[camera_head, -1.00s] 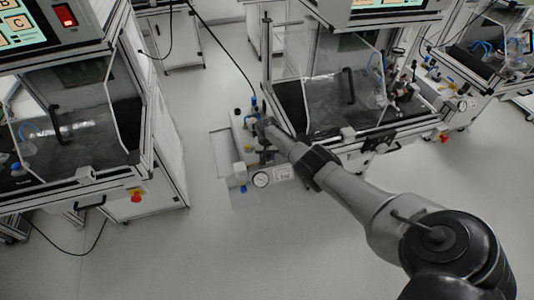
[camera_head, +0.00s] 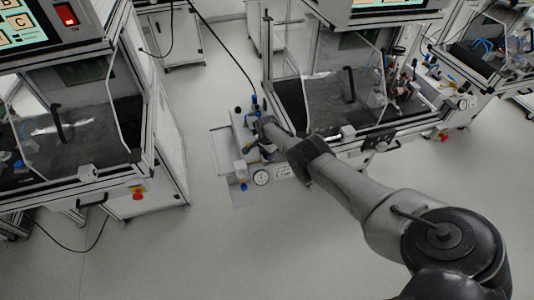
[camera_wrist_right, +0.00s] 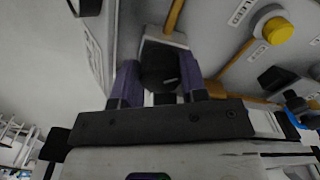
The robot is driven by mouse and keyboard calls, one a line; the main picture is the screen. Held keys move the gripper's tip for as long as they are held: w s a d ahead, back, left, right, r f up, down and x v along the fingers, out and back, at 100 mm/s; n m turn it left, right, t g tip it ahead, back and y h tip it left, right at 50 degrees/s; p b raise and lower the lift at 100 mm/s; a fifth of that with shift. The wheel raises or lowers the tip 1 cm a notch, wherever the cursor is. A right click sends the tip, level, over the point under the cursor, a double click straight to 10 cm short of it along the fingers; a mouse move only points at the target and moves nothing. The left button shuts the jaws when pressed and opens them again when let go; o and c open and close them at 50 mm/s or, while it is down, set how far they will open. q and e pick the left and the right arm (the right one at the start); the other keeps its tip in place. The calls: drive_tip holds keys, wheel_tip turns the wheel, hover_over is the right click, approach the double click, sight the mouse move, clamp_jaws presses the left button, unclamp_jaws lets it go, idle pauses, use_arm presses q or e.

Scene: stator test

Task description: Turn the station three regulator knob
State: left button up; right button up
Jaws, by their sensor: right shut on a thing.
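In the right wrist view, a dark round regulator knob (camera_wrist_right: 158,66) sits on a pale block, between the two purple-grey fingers of my right gripper (camera_wrist_right: 158,82). The gripper is shut on the knob, with one finger on each side. A pale mark shows on the knob's face. In the head view, my right gripper (camera_head: 258,146) is small and partly hidden by its own wrist. It is at the pale regulator panel (camera_head: 240,136) on the left side of the middle station. The knob cannot be made out there. My left gripper is in neither view.
A round gauge (camera_head: 261,177) is on the panel's front. A yellow button (camera_wrist_right: 278,31) and orange-brown tubing (camera_wrist_right: 232,55) lie close to the right gripper. The middle station's enclosure (camera_head: 335,100) stands right of the panel. Open floor (camera_head: 220,240) lies in front.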

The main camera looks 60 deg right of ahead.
drive_tip(key=shift+m, duration=0.7)
drive_tip(key=o, duration=0.9)
drive_tip(key=shift+r, duration=0.1)
drive_tip(key=shift+r+p, duration=0.35)
drive_tip(key=shift+p, duration=0.1)
wheel_tip(320, 180, up, 13)
drive_tip(key=p, duration=1.2)
